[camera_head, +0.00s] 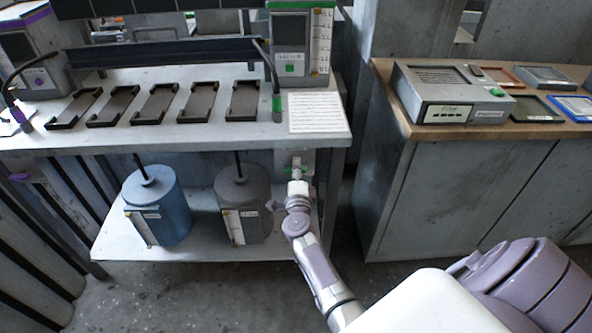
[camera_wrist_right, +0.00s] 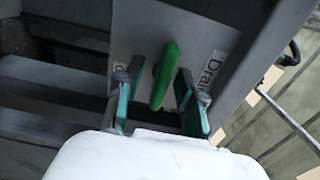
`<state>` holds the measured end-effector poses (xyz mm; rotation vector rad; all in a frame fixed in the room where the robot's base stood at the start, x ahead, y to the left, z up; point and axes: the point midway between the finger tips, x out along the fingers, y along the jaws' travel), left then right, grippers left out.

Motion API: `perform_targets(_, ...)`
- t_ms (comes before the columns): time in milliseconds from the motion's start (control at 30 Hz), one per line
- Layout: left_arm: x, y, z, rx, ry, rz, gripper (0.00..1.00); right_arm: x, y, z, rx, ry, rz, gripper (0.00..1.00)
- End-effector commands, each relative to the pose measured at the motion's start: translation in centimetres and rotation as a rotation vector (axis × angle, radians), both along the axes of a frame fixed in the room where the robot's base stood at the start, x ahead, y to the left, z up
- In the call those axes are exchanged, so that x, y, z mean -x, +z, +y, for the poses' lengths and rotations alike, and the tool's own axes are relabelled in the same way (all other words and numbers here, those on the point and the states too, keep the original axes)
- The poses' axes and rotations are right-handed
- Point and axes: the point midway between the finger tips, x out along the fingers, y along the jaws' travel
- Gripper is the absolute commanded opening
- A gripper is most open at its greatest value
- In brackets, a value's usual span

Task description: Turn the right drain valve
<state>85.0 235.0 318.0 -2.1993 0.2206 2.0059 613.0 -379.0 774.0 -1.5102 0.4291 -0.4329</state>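The right drain valve has a green handle (camera_wrist_right: 164,75) on a grey plate with "Drain" labels, seen in the right wrist view. The handle stands close to upright there, its top leaning slightly right. My right gripper (camera_wrist_right: 158,98) is open, with one teal-padded finger on each side of the handle and a visible gap to both. In the head view the right gripper (camera_head: 297,174) is at the valve plate (camera_head: 308,157) below the right end of the bench, and hides most of the handle. My left gripper is not in view.
A blue canister (camera_head: 160,210) and a dark grey canister (camera_head: 240,205) stand on the lower shelf (camera_head: 120,240), left of my right arm. The workbench top (camera_head: 200,138) is above the gripper. A wooden-topped cabinet (camera_head: 400,150) stands to the right, with open floor between.

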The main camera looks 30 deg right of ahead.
Motion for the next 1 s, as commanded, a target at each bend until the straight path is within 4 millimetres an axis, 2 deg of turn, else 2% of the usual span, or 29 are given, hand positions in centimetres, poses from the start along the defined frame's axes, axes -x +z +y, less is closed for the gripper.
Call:
perform_targets(267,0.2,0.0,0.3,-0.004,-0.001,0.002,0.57,0.2,0.1,0.2,0.001,0.001,0.000,0.39)
perform_targets(700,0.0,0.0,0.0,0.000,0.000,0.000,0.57,5.7,0.0,3.5,0.000,0.000,0.001,0.39)
perform_targets(1000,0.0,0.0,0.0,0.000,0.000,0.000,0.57,6.4,0.1,3.9,0.001,0.000,0.000,0.39)
